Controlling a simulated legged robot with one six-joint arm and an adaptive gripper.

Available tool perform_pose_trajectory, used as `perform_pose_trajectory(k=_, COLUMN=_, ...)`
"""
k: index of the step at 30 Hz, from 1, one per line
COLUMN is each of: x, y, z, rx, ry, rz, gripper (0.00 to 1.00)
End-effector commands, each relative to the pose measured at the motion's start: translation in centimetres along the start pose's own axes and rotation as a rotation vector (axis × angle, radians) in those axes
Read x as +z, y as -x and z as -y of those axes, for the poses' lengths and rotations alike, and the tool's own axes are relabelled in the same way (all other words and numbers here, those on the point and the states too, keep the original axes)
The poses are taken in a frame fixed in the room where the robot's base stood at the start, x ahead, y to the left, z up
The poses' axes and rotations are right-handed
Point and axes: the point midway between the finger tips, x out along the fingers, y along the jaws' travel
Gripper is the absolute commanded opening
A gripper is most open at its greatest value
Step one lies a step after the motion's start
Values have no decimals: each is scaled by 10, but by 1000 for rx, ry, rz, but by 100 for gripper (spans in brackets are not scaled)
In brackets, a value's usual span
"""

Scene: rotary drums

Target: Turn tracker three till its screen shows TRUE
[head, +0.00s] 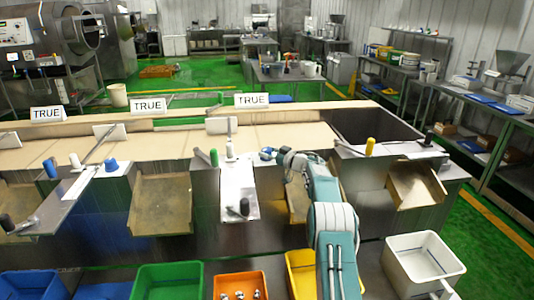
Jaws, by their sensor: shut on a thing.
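Three white screens stand along the back edge of the bench. The left screen (47,114), the middle screen (148,106) and the right screen (251,100) all read TRUE. I cannot tell from any label which is tracker three. My gripper (268,154) is at the end of my teal and white arm, below the right screen and right of an upright rod with a white knob (229,150). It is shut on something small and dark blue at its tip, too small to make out. A green knob (213,157) and a black knob (244,207) sit nearby.
Left are a blue knob (111,165) and a white knob (75,160); right is a yellow knob (370,147). Along the front stand a green bin (167,281), an orange bin (240,285) and a white bin (424,262). Green floor is free at the right.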

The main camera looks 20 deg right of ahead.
Motion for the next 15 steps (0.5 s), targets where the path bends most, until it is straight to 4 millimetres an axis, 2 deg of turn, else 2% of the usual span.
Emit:
perform_pose_trajectory(k=1, x=-3, y=0, z=-1, rx=4, ry=2, rz=-4, gripper=12)
perform_pose_trajectory(k=2, x=-3, y=0, z=-1, rx=4, ry=2, rz=-4, gripper=69)
perform_pose_trajectory(k=3, x=-3, y=0, z=-1, rx=4, ry=2, rz=-4, gripper=87)
perform_pose_trajectory(k=4, x=-3, y=0, z=-1, rx=4, ry=2, rz=-4, gripper=95)
perform_pose_trajectory(k=15, x=-1, y=0, z=0, rx=2, ry=1, rz=-2, gripper=95)
